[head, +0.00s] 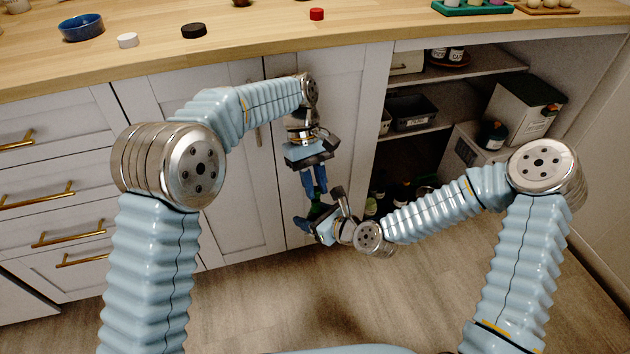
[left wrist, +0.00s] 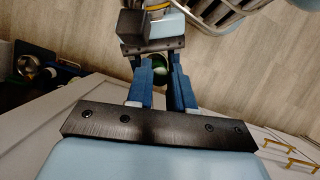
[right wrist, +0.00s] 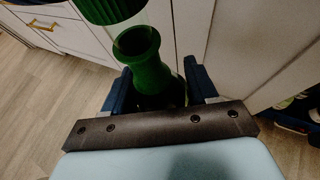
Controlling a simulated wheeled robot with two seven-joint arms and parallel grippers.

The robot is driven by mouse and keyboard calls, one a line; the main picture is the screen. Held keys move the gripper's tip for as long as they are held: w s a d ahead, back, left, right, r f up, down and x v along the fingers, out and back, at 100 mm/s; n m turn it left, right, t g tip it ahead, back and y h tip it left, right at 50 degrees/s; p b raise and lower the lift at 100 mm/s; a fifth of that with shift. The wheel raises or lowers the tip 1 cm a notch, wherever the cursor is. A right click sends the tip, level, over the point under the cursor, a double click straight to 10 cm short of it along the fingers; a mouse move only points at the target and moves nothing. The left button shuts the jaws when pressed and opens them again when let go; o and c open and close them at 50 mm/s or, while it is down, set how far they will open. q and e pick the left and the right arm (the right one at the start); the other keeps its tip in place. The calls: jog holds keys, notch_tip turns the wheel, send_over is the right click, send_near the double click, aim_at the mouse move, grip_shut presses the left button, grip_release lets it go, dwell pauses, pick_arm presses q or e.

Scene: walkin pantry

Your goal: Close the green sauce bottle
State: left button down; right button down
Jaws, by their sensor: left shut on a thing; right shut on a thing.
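The green sauce bottle (right wrist: 150,70) has an open neck and stands roughly upright between the fingers of my right gripper (right wrist: 155,85), which is shut on it. A ribbed green cap (right wrist: 100,8) is above and slightly left of the bottle's mouth in the right wrist view, cut off by the top edge. The cap looks apart from the mouth. My left gripper (head: 315,190) points down above my right gripper (head: 320,218) in the head view and is shut on the cap. Green shows between the left fingers (left wrist: 160,65) in the left wrist view; fingers partly hide it.
The wooden counter holds a blue bowl (head: 82,27), a white lid (head: 128,40), a black lid (head: 194,31), a red lid (head: 316,14) and a green tray (head: 460,9). White cabinets are behind my grippers. Open shelves with bins (head: 410,114) are at right.

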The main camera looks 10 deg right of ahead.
pick_arm(q)
jog(key=shift+f, duration=0.6)
dwell(0.4)
jog(key=m+y, duration=0.1)
jog(key=m, duration=0.3)
jog(key=m+y, duration=0.1)
jog(key=m, duration=0.1)
jog(key=shift+d+y, duration=0.25)
jog(key=shift+y, duration=0.05)
jog(key=m+y, duration=0.1)
jog(key=m, duration=0.2)
jog(key=m+y, duration=0.1)
jog(key=m, duration=0.1)
jog(key=shift+m+t, duration=0.3)
jog(key=shift+m, duration=0.1)
jog(key=m+t+y, duration=0.1)
jog(key=m, duration=0.3)
jog(key=c, duration=1)
grip_release()
jog(key=shift+c, duration=0.2)
jog(key=shift+o, duration=0.2)
jog(key=shift+s, duration=0.1)
jog(key=shift+d, duration=0.1)
